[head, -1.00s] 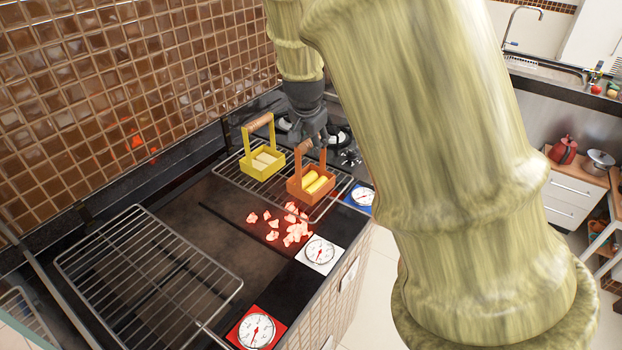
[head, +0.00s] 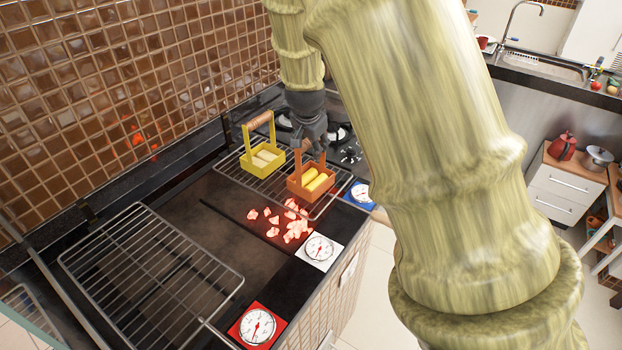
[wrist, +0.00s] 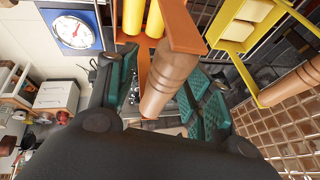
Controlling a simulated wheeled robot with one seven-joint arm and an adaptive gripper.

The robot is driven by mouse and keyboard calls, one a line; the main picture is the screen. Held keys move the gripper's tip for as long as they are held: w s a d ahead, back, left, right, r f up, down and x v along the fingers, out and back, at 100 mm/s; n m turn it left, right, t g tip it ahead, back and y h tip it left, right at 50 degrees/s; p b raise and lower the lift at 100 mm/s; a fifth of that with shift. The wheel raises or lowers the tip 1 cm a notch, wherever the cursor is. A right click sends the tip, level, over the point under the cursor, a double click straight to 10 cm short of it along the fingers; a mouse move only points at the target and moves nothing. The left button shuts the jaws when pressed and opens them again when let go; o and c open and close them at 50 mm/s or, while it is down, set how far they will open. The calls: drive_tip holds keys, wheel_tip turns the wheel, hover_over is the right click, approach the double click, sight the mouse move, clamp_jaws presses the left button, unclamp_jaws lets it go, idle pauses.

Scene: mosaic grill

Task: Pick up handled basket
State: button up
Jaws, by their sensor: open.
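An orange handled basket (head: 298,189) with yellow cylinders in it stands on the far rack. Its wooden handle (wrist: 168,82) lies between the two green-padded fingers of my gripper (wrist: 158,92) in the wrist view. My gripper is open around the handle, and the head view also shows it (head: 312,142) over this basket, covering most of the handle. A yellow handled basket (head: 262,171) with pale pieces in it stands just to the left on the same rack. Its handle (head: 259,121) is free of my gripper.
Glowing coals (head: 290,226) lie in front of the orange basket. An empty rack (head: 150,260) is at the near left. The brown tiled wall (head: 110,90) rises behind the grill. Dials (head: 319,248) line the front edge. Stove burners are behind the baskets.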

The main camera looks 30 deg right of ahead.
drive_tip(key=shift+f, duration=0.15)
idle(0.3)
clamp_jaws()
